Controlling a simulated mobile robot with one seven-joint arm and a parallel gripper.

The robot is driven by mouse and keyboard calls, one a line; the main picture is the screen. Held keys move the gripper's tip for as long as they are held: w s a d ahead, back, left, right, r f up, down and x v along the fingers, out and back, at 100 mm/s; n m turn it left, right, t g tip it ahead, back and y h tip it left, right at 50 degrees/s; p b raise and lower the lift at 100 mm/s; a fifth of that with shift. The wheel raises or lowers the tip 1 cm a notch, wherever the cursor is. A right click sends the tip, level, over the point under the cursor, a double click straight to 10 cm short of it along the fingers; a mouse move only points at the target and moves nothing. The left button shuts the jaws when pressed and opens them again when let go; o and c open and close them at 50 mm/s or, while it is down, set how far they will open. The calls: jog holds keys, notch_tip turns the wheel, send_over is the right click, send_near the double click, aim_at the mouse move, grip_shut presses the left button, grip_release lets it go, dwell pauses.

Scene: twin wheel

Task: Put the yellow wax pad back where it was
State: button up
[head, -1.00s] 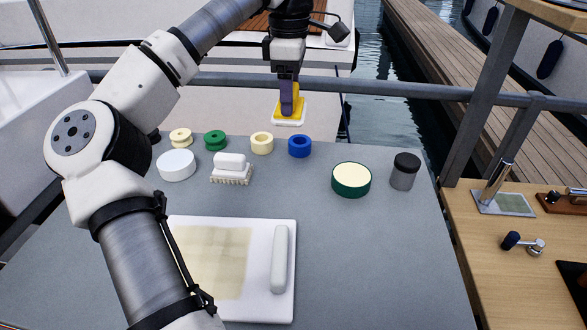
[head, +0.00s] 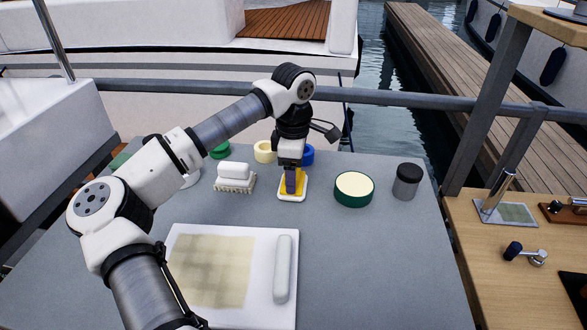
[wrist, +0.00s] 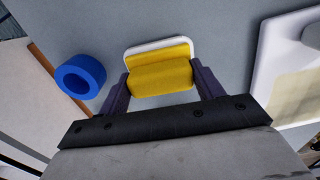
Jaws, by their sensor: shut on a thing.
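The yellow wax pad (head: 301,181) is a yellow block with a white base. My gripper (head: 291,182) is shut on it, and the pad is at or just above the grey table top, between the white brush and the green-sided round tin. I cannot tell whether its base touches the table. In the wrist view the yellow pad (wrist: 160,75) sits between the two dark fingers of my gripper (wrist: 162,85), with its white rim showing at the far side.
A white brush (head: 234,175) stands left of the pad, a green tin with cream top (head: 353,190) right, and a grey jar (head: 407,182) beyond. A blue ring (wrist: 80,76) and a cream ring (head: 264,151) lie behind. A white board (head: 262,290) lies in front. Table between is clear.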

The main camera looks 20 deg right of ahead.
jog(key=shift+f, duration=0.2)
jog(key=o, duration=0.9)
jog(key=shift+r, duration=0.1)
jog(key=shift+r, duration=0.1)
notch_tip(320, 180, up, 12)
jog(key=shift+r+b, duration=0.1)
jog(key=shift+b, duration=0.35)
